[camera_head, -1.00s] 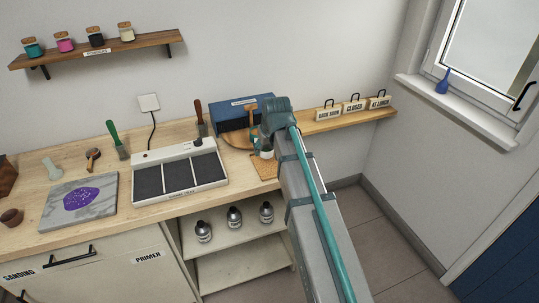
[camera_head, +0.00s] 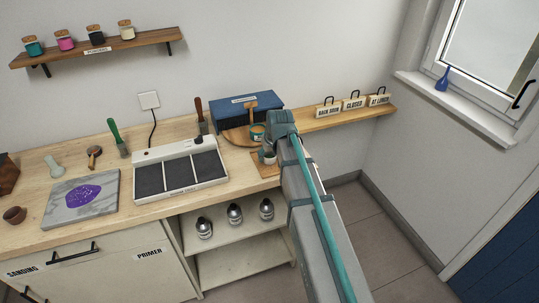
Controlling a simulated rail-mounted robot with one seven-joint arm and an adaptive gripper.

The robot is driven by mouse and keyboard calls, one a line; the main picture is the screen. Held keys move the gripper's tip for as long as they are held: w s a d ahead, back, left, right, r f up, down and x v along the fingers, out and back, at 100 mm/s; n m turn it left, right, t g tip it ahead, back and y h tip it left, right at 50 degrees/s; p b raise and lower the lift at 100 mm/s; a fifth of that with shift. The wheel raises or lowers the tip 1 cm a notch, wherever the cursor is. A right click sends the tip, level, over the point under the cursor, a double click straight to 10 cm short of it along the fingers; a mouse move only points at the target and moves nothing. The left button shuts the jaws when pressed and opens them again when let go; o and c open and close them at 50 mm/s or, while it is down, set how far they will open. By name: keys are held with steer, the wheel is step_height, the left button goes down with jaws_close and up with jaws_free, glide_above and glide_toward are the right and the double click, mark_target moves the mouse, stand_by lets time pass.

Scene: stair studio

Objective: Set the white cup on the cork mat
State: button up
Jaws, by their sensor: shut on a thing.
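The white cup (camera_head: 270,158) is small and partly hidden by my arm; its dark opening faces up. My gripper (camera_head: 266,152) is shut on the cup, mostly hidden behind my wrist. The cork mat (camera_head: 260,171) lies on the wooden bench at its right end, and my arm covers its right part. The cup shows over the mat; I cannot tell whether it touches it.
A round wooden board (camera_head: 235,137) with a teal tin (camera_head: 257,132) lies just behind. A blue box (camera_head: 240,112) stands at the wall. A white tray with dark panels (camera_head: 180,168) is left of the mat. A ledge with signs (camera_head: 353,104) runs right.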

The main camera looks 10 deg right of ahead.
steer(key=o, duration=1.2)
steer(key=shift+f, duration=0.1)
steer(key=b+v, duration=0.2)
steer(key=v, duration=1)
steer(key=shift+d, duration=0.1)
